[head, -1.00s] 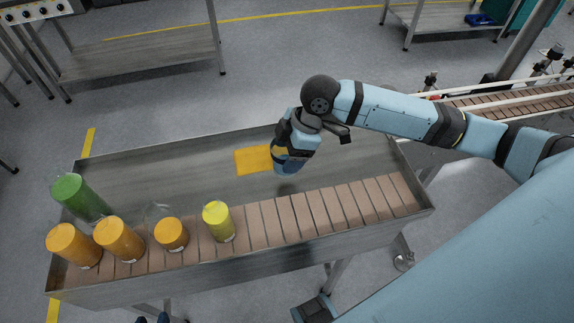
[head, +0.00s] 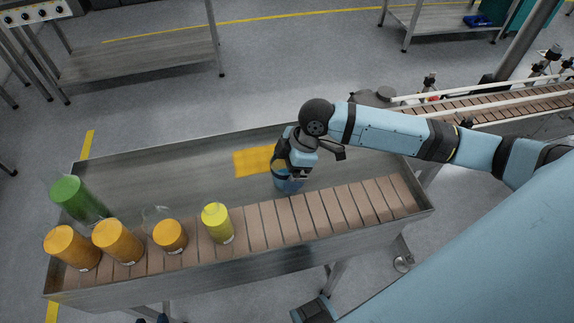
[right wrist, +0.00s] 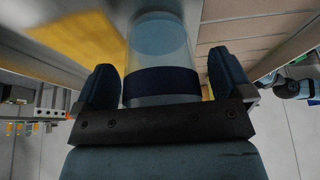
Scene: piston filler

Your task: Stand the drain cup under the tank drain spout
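The drain cup (head: 288,183) is a clear cylinder with blue inside and a dark blue band. It appears to stand upright on the grey metal tray floor, just right of a yellow patch (head: 252,161). My right gripper (head: 293,172) reaches down over it. In the right wrist view the cup (right wrist: 162,45) lies between the two fingers, with a narrow gap beside the right finger, so the gripper looks slightly open around it. Two small dark tips at the bottom edge of the head view may be my left gripper (head: 152,319); their opening is unclear. I cannot make out the drain spout.
A brown slatted conveyor (head: 330,209) runs along the tray's near side. A green container (head: 78,198), several orange ones (head: 118,241) and a yellow one (head: 217,222) stand at its left. The tray floor left of the yellow patch is clear. Another conveyor (head: 520,105) lies at upper right.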

